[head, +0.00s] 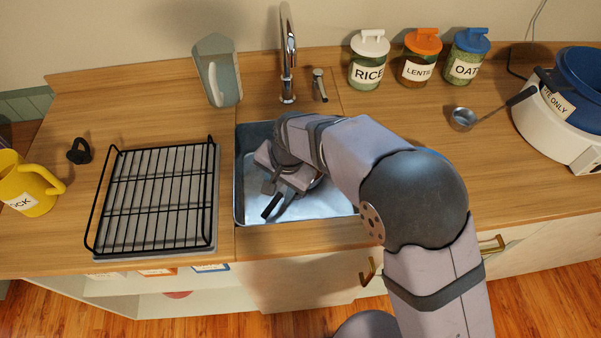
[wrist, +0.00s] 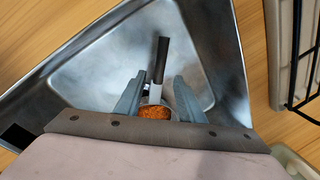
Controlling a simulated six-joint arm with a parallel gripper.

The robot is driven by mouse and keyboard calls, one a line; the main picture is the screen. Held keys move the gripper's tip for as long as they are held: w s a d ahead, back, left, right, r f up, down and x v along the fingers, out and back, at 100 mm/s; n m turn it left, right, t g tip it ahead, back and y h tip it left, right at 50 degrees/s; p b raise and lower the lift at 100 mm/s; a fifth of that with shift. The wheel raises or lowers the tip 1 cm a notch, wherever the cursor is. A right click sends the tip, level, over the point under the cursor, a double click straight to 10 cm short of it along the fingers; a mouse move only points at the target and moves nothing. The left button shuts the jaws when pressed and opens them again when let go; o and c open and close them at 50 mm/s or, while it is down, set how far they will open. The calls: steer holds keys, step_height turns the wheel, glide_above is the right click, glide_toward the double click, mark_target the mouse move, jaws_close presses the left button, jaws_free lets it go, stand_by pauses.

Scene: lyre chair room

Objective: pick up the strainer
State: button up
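The strainer has a dark handle (wrist: 162,55) and a round metal bowl holding orange grains (wrist: 155,112). It lies in the metal sink (wrist: 95,75), with the handle pointing away from my wrist. My gripper (wrist: 160,78) is open, with one finger on each side of the strainer and visible gaps to the handle. In the head view my gripper (head: 274,196) reaches down into the sink, near its left wall. There my arm and gripper hide most of the strainer, and a dark piece that looks like its handle (head: 271,206) shows by the fingers.
A black wire rack (head: 160,195) stands left of the sink. The faucet (head: 287,60) and a clear pitcher (head: 220,72) are behind it. Labelled jars (head: 369,60), a metal scoop (head: 463,118) and a white cooker (head: 550,130) are to the right. A yellow mug (head: 28,188) is far left.

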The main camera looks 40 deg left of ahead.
mark_target(278, 196)
steer(key=shift+a+f+p, duration=0.2)
steer(key=shift+f+p, duration=0.2)
steer(key=shift+f, duration=0.8)
steer(key=shift+a+f+p, duration=0.2)
steer(key=shift+f+p, duration=0.15)
steer(key=shift+f, duration=0.85)
steer(key=shift+c, duration=0.3)
jaws_close()
